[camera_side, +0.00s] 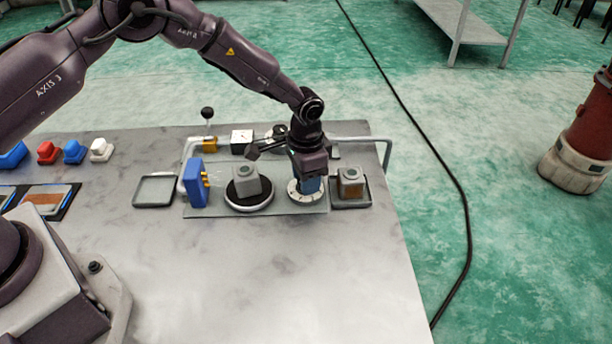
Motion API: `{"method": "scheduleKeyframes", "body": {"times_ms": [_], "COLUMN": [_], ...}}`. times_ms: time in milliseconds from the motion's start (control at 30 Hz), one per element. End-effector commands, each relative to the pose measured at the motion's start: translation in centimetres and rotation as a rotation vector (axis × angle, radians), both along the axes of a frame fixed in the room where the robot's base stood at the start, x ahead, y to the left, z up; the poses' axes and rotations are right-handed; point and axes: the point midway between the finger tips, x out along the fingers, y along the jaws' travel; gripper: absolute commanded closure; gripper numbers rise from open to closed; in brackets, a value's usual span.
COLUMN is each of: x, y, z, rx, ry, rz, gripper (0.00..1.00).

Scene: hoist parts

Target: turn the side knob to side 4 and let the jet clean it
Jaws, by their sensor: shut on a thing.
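The dial's figures are too small to read. Left of it, a grey block part (246,180) sits on a dark round turntable with a pale rim (249,207). The jet (195,185) is a blue block with brass nozzles facing the part. Faint pale streaks show between the nozzles and the part.
A second grey part with a brown face (351,185) sits in a dark tray at right. An empty grey tray (155,190) lies left of the jet. A black-knobbed lever (208,114), a gauge (242,138) and a pipe stand behind. The front table is clear.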

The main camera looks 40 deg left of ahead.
Motion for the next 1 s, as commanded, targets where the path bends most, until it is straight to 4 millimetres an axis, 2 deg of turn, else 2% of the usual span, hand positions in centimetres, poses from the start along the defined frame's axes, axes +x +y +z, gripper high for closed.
{"method": "scheduleKeyframes", "body": {"times_ms": [300, 767, 800, 867, 900, 1000], "x": [-0.06, -0.07, -0.07, -0.06, -0.05, -0.04], "y": [0.01, 0.02, 0.02, 0.02, 0.01, 0.01], "z": [0.06, 0.06, 0.06, 0.06, 0.05, 0.04], "rx": [0.001, 0.002, 0.002, 0.001, 0.001, 0.001], "ry": [0.004, 0.004, 0.004, 0.003, 0.003, 0.002], "rz": [-0.093, -0.106, -0.106, -0.105, -0.105, -0.105], "gripper": [0.86, 0.86, 0.53, 0.39, 0.37, 0.37]}}
